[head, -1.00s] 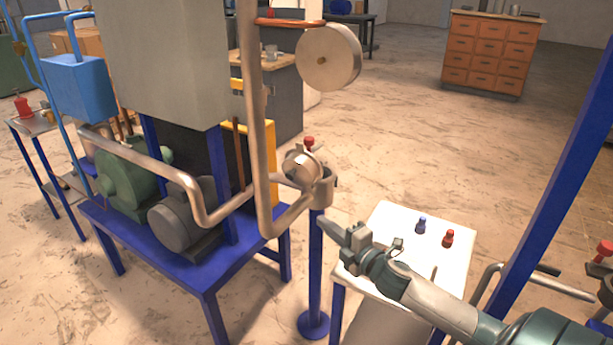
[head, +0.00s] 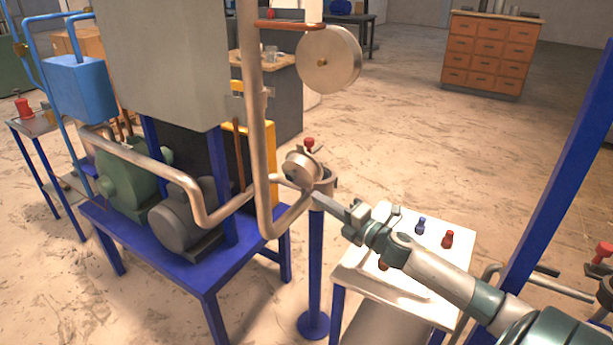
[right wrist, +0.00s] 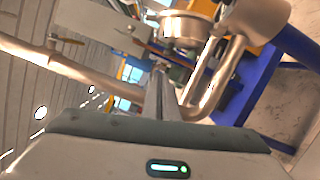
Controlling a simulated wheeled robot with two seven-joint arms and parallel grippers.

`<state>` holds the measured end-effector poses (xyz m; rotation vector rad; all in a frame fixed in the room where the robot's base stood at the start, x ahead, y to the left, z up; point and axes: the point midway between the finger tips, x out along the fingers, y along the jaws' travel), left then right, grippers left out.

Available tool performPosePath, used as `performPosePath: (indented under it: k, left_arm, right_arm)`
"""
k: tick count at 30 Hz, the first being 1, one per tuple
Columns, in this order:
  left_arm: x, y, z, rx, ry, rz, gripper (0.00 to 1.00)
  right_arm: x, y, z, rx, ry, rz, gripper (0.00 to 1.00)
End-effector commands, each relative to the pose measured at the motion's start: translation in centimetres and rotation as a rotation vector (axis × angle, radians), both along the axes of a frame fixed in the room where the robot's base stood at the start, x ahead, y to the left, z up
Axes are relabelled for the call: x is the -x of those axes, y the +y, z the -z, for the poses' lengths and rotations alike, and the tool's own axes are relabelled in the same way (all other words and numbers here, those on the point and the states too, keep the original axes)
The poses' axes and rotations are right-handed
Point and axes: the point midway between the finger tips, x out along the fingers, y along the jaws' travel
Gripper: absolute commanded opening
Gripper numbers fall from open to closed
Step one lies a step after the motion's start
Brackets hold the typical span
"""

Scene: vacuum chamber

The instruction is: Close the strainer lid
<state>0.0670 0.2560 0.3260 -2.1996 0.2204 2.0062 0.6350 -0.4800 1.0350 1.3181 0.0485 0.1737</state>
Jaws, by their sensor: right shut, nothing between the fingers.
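The strainer (head: 326,184) is a small metal pot on top of a blue post, beside the bent pipe. Its round metal lid (head: 301,169) appears tilted up and open at the pot's left side. My right gripper (head: 318,197) comes in from the lower right with its fingers together and empty. Its tips are just below and in front of the strainer in the head view; I cannot tell the exact gap. The fingers also show in the right wrist view (right wrist: 160,95), pointing towards the metal pipework. My left gripper is not in view.
A thick bent pipe (head: 256,120) rises left of the strainer. A red knob (head: 309,142) stands just behind it. A white table (head: 450,262) with blue and red knobs lies under my right arm. A blue pump stand (head: 180,262) is at left.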

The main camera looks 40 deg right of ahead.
Motion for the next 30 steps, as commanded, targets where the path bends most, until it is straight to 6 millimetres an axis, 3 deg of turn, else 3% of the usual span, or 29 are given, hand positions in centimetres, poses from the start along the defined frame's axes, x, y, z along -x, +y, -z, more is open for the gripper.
performPosePath:
  k: [21, 30]
  left_arm:
    - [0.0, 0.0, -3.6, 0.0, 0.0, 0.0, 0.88]
    - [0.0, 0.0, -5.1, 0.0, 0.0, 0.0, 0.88]
  right_arm:
    - [-8.9, 1.4, -1.0, -0.002, -0.001, 0.001, 0.0]
    - [-10.0, -1.7, -1.6, 0.0, 0.001, 0.001, 0.0]
